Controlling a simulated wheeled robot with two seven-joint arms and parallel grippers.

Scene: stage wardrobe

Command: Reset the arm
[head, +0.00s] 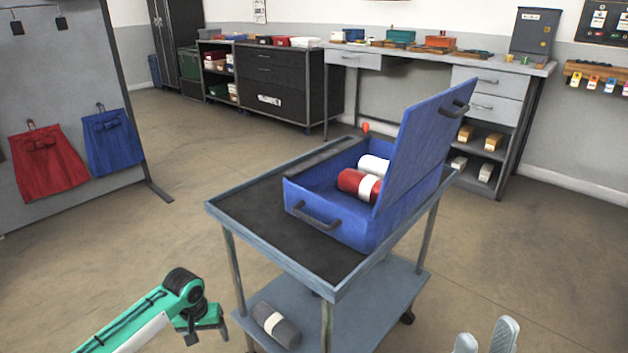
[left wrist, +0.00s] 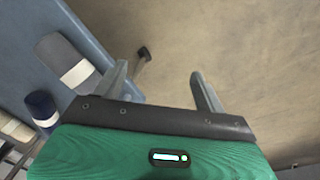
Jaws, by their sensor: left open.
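My left gripper (head: 207,333) hangs at the lower left in the head view, to the left of the cart and over the floor. In the left wrist view its two fingers (left wrist: 158,76) are spread apart with only floor between them. Nothing is held. My right gripper (head: 486,335) shows only as two pale finger ends at the bottom edge, right of the cart. The fingers stand apart with a narrow gap and nothing visible between them. The rest of the right arm is out of view.
The cart (head: 255,227) carries an open blue case (head: 325,222) holding a red roll (head: 352,183) and a white one. A grey banded roll (head: 277,327) lies on its lower shelf, near my left gripper. A garment rack (head: 70,80) stands left. Floor (head: 150,235) is clear between.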

